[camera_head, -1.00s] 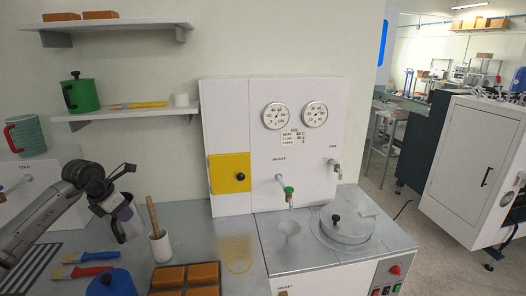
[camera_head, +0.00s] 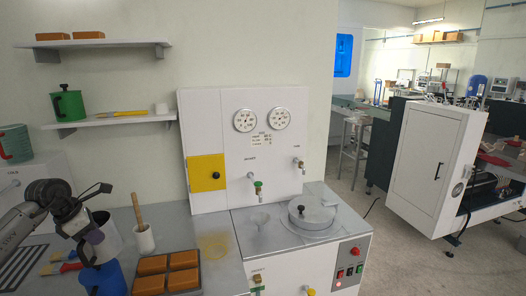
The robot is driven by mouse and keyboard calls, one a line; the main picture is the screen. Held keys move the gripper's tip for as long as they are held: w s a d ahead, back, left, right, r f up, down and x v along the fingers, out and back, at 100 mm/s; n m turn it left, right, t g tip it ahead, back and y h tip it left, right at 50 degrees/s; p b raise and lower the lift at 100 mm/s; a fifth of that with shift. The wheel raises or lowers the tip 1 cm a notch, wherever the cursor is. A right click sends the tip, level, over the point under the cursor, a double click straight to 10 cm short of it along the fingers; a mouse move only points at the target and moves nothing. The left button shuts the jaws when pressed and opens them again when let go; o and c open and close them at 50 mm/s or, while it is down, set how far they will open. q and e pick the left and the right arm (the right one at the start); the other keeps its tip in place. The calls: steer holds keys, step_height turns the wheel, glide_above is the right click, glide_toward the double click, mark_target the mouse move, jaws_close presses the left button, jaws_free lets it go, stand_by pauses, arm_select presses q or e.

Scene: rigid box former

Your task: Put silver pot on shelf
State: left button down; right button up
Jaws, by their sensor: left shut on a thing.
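My left gripper (camera_head: 94,246) is at the lower left, low over the counter. It is shut on the silver pot (camera_head: 109,236), a grey metal pot whose near side is partly hidden by the gripper. The lower wall shelf (camera_head: 135,120) is above and behind the pot. It carries a green pot (camera_head: 67,105) with a black knob at its left, a yellow-handled brush (camera_head: 122,112) and a small white cup (camera_head: 161,108). My right gripper is out of view.
A blue pot (camera_head: 103,279) stands just below my left gripper in the picture. A white holder (camera_head: 144,239) with a wooden handle and a tray of orange blocks (camera_head: 167,273) stand to the right. The upper shelf (camera_head: 97,45) holds orange blocks.

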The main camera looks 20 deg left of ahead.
mark_target(101, 249)
arm_select(q)
steer(key=shift+m+h, duration=0.3)
steer(key=shift+m, duration=0.4)
steer(key=s+d+f+m+g+y, duration=0.1)
steer(key=s+d+f+m+g, duration=0.15)
steer(key=d+m, duration=0.95)
steer(key=s+d+f+m+g+y, duration=0.1)
steer(key=s+d+f+m+g, duration=0.15)
steer(key=d+m, duration=0.85)
steer(key=s+d+f+m+g+y, duration=0.1)
steer(key=s+d+f+m+g, duration=0.35)
steer(key=d, duration=1.35)
steer(key=s+r+p, duration=0.3)
steer(key=r+p, duration=1.5)
steer(key=s+r+m+p, duration=0.1)
steer(key=s+r+p, duration=0.2)
steer(key=r+p, duration=1.5)
steer(key=shift+r+t+p, duration=0.35)
steer(key=shift+t+p, duration=0.1)
steer(key=shift+p, duration=0.35)
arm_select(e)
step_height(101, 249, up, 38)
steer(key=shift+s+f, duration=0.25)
arm_select(q)
steer(key=shift+a, duration=0.15)
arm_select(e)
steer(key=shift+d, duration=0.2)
